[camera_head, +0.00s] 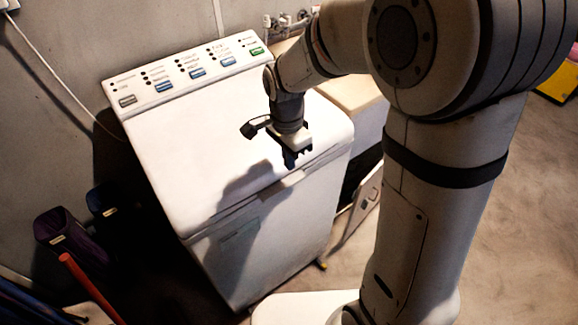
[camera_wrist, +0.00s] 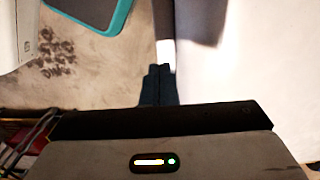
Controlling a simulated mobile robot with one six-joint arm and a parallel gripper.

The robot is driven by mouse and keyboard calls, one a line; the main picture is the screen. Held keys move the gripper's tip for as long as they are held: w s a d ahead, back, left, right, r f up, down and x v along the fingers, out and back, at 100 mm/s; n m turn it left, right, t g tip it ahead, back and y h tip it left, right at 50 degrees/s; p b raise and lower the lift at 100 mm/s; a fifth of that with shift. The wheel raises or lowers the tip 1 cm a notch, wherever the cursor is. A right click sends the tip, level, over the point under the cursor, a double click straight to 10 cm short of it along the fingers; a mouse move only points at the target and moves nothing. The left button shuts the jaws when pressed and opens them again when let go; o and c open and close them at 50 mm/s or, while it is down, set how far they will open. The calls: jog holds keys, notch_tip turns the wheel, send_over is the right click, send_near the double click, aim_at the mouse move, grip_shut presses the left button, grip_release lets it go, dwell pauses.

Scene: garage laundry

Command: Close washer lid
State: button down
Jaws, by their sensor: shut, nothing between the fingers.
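The white washer (camera_head: 262,247) stands against the wall in the head view. Its lid (camera_head: 190,135) lies down flat over the top, below the control panel (camera_head: 185,72) with blue and green buttons. My gripper (camera_head: 293,158) points down at the lid's front edge, right of its middle. Whether the fingers touch the lid is not clear. In the wrist view my gripper (camera_wrist: 159,84) shows its dark fingers together with nothing between them. A pale surface, likely the washer, fills the right of that view.
A pale box-like unit (camera_head: 352,98) stands right of the washer, partly behind my arm. Dark containers (camera_head: 72,235) and a red-orange pole (camera_head: 90,288) are at the lower left. Open floor (camera_head: 515,225) lies to the right. A teal-edged dark item (camera_wrist: 95,12) shows in the wrist view.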

aim_at(290, 183)
jog(key=shift+f, duration=1.65)
jog(key=shift+s, duration=0.1)
